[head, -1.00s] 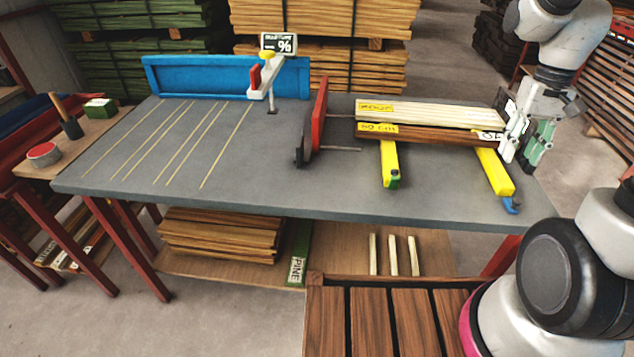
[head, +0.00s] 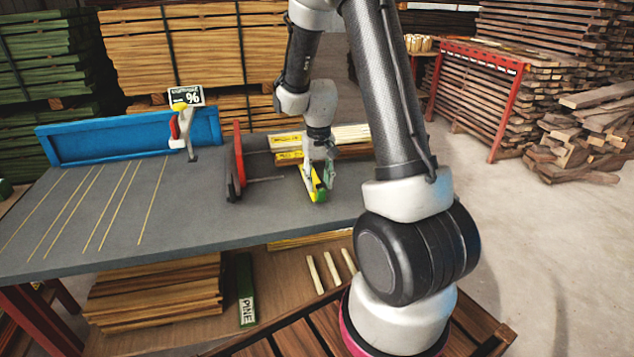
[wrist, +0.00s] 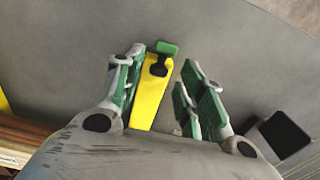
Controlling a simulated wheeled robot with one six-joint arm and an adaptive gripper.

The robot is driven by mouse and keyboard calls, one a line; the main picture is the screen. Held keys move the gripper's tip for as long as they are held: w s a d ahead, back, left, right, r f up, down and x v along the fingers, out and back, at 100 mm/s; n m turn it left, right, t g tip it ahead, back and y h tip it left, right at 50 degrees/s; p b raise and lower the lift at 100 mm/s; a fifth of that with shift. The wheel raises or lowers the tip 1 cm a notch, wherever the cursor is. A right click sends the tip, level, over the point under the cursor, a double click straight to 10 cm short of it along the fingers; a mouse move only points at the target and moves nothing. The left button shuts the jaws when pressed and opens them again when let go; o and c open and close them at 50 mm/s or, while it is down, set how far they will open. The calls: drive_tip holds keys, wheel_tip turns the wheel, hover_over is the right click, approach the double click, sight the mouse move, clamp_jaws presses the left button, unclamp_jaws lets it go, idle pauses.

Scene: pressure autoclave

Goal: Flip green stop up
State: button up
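The green stop (wrist: 166,47) sits at the free end of a yellow bar (wrist: 150,98) in the wrist view, with a black piece beneath it. In the head view the bar (head: 318,186) juts from under the planks toward the table's front edge. My gripper (wrist: 163,60) is open above the table, its green-padded fingers on either side of the bar's end. The stop lies between and slightly beyond the fingertips, nearer the left one. Neither finger clearly touches it. In the head view my gripper (head: 319,176) partly covers the bar and stop.
Stacked planks (head: 352,136) lie behind my gripper on the grey table (head: 90,225). A red upright plate (head: 238,155) stands left of it; a black block (wrist: 284,133) shows at right in the wrist view. The table's left half is mostly clear.

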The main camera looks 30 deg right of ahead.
drive_tip(key=shift+f, duration=0.45)
drive_tip(key=shift+d, duration=0.1)
clamp_jaws()
drive_tip(key=shift+w+d+f+g+y, duration=0.15)
drive_tip(key=shift+w+g, duration=0.15)
drive_tip(key=shift+g, duration=0.3)
drive_tip(key=shift+w+d+f+g+y, duration=0.15)
drive_tip(key=shift+w+g, duration=0.1)
drive_tip(key=shift+g, duration=0.35)
drive_tip(key=shift+a+r, duration=0.1)
unclamp_jaws()
drive_tip(key=v, duration=1.2)
